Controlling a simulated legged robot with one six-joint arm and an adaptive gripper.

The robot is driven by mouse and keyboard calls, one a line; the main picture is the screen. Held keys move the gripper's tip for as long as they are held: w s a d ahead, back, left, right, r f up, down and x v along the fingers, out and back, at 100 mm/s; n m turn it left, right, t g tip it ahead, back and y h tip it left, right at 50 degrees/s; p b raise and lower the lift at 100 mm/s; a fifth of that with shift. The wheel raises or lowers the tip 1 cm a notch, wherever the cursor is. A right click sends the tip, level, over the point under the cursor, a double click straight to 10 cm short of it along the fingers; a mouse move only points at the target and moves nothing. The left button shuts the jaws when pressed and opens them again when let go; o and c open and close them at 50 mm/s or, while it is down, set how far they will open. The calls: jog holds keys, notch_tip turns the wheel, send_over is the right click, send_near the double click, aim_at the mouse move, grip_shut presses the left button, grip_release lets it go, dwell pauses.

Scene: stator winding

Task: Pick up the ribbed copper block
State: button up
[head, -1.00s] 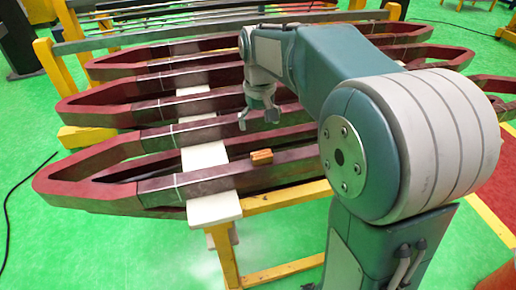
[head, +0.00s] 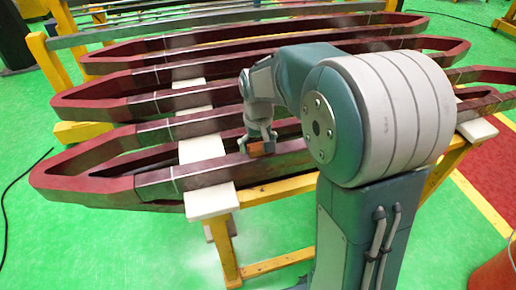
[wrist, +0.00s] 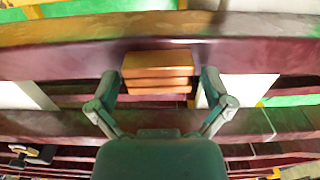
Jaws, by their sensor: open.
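The ribbed copper block (head: 256,149) sits on top of the nearest dark red coil bar (head: 205,172). In the wrist view the block (wrist: 158,70) shows orange-brown with grooves along its side, lying on the bar (wrist: 60,62). My gripper (head: 257,145) is right over the block in the head view. In the wrist view my gripper's open fingers (wrist: 159,86) stand left and right of the block, with a small gap visible on each side. Whether either finger touches it is not clear.
Several long dark red coils (head: 190,98) lie side by side behind. White boards (head: 212,203) support them on a yellow frame (head: 227,250). A black cable (head: 8,220) runs on the green floor at left, which is otherwise open.

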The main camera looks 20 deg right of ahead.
jog(key=c, duration=1.1)
jog(key=shift+r, duration=0.1)
jog(key=shift+c, duration=0.2)
